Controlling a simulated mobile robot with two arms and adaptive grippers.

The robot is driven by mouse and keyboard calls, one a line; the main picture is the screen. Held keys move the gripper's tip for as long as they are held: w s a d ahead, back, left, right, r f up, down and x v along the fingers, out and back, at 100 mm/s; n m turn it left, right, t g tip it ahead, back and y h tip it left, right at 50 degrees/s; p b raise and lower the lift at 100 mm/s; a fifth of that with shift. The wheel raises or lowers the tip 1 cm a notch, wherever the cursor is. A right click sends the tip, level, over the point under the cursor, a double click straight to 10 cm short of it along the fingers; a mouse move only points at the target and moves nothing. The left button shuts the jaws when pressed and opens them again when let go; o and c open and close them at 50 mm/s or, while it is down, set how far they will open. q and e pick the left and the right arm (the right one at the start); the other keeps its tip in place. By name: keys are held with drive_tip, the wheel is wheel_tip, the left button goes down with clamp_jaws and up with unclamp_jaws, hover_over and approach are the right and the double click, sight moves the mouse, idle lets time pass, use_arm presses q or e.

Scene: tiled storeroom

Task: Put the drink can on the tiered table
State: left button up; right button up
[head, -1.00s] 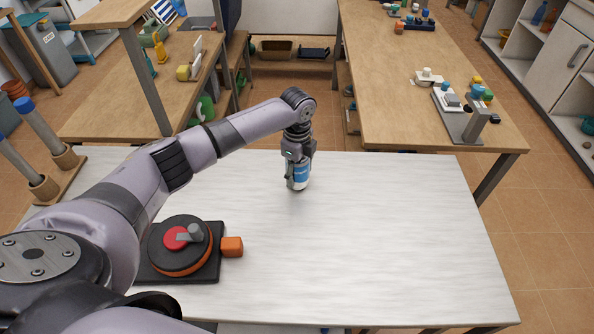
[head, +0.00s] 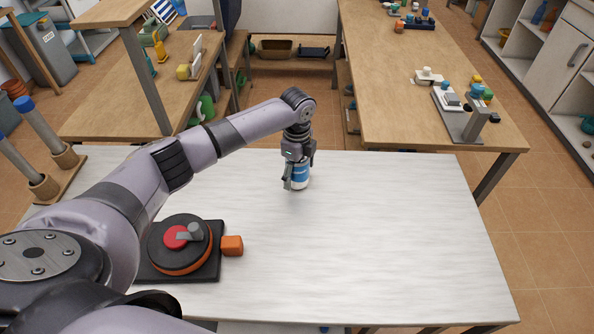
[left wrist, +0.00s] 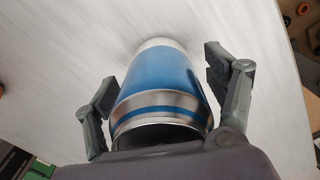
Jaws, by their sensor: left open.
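The drink can (head: 300,177), blue and silver-white, stands upright on the white-topped table (head: 380,230) near its far edge. My left gripper (head: 298,181) points down over the can with its fingers on either side of it. In the left wrist view the can (left wrist: 158,85) lies between the two fingers of the gripper (left wrist: 160,95). The fingers are open, with a visible gap to the can on both sides. My right gripper is not in view. I cannot tell which piece of furniture is the tiered table; a wooden unit with an upper shelf (head: 105,14) stands at the back left.
A black and orange turntable-like device (head: 180,245) with an orange block (head: 232,246) sits at the left of the white table. A wooden table (head: 420,90) with several small items stands at the back right. The right half of the white table is clear.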

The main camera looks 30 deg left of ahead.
use_arm(q)
wheel_tip(320, 180, up, 12)
drive_tip(key=shift+r+b, duration=0.1)
drive_tip(key=shift+b, duration=0.4)
idle(0.3)
